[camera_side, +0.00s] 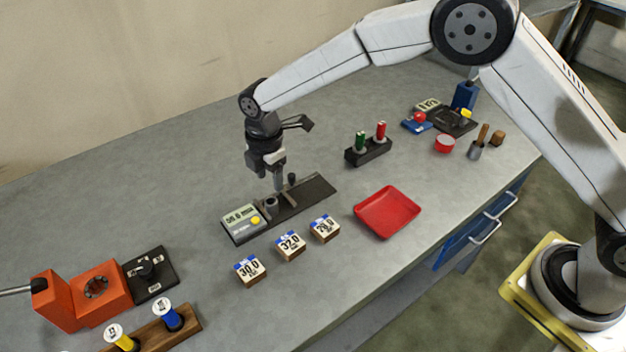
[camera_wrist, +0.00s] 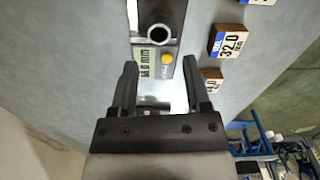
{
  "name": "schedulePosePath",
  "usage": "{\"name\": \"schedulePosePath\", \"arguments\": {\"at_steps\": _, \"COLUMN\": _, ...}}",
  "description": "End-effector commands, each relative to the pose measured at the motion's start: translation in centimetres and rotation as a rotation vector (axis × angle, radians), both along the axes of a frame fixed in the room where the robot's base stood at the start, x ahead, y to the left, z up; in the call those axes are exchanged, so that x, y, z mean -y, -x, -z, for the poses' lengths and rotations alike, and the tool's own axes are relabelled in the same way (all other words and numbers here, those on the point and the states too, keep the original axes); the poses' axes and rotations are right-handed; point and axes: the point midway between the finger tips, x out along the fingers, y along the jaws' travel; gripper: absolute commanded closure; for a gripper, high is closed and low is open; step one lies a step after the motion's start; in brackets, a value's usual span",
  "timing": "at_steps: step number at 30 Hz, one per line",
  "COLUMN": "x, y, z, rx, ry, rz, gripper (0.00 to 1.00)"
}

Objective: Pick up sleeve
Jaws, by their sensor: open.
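A short hollow grey cylinder (camera_side: 271,203), which looks like the sleeve, stands upright on a dark measuring base (camera_side: 316,190) beside its display unit (camera_side: 240,219). In the wrist view the sleeve's open round end (camera_wrist: 159,34) shows beyond the fingertips, next to the display and yellow button. My gripper (camera_side: 278,186) points down over the base, close to the sleeve. In the wrist view my gripper (camera_wrist: 160,64) has its two fingers apart with nothing held between them. The side view does not show clearly how high the fingertips are above the base.
Several numbered blocks (camera_side: 291,246) stand in front of the base, with a red tray (camera_side: 387,212) to their right. A black holder (camera_side: 368,152) with green and red pieces stands behind the tray. Orange equipment (camera_side: 85,300) is at front left. The back left table is clear.

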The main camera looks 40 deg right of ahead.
Motion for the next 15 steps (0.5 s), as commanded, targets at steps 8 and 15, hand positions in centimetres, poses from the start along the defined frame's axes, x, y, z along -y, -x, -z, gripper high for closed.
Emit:
{"name": "schedulePosePath", "arguments": {"at_steps": 8, "x": -0.5, "y": -0.1, "z": 0.3, "rx": -0.005, "ry": 0.002, "rz": -0.034, "gripper": 0.39}}
{"name": "schedulePosePath", "arguments": {"at_steps": 15, "x": -0.5, "y": -0.1, "z": 2.0, "rx": -0.006, "ry": 0.002, "rz": -0.032, "gripper": 0.39}}
